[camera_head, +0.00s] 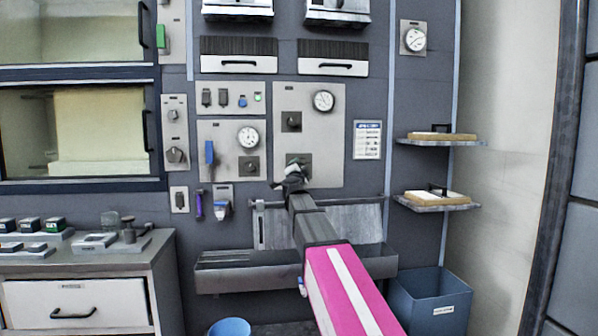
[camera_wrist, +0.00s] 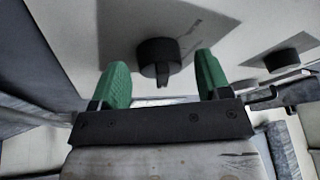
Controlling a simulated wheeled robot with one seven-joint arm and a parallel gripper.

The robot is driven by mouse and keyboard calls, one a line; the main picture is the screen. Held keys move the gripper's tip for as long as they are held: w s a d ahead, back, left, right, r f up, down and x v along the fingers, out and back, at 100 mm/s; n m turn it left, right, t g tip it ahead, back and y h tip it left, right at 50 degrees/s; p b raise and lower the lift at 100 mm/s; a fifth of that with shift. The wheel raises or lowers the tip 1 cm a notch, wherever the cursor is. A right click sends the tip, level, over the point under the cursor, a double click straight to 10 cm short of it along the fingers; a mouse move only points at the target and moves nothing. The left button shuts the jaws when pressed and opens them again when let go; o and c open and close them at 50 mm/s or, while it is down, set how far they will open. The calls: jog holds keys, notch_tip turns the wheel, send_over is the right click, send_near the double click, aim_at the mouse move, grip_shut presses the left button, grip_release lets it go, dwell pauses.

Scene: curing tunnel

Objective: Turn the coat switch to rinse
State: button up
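A black rotary knob (camera_wrist: 158,53) with a protruding grip bar sits on a light grey panel, between and just beyond my fingertips in the wrist view. Its bar points down in that picture. My gripper (camera_wrist: 162,70) has two green fingers spread apart, one on each side of the knob, with visible gaps; neither clearly touches it. In the head view my gripper (camera_head: 293,180) is at the lower knob (camera_head: 299,160) of the right-hand panel (camera_head: 330,140) and partly hides it. Labels and the switch setting are too small to read.
An upper black knob (camera_head: 291,121) and a round gauge (camera_head: 323,100) share the panel. Another panel with a blue lever (camera_head: 209,153) stands to the left. A grey trough (camera_head: 235,275) lies below my arm. Shelves (camera_head: 437,203) stick out at right, above a blue bin (camera_head: 430,300).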

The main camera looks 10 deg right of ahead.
jog(key=v, duration=1.1)
jog(key=shift+d, duration=0.1)
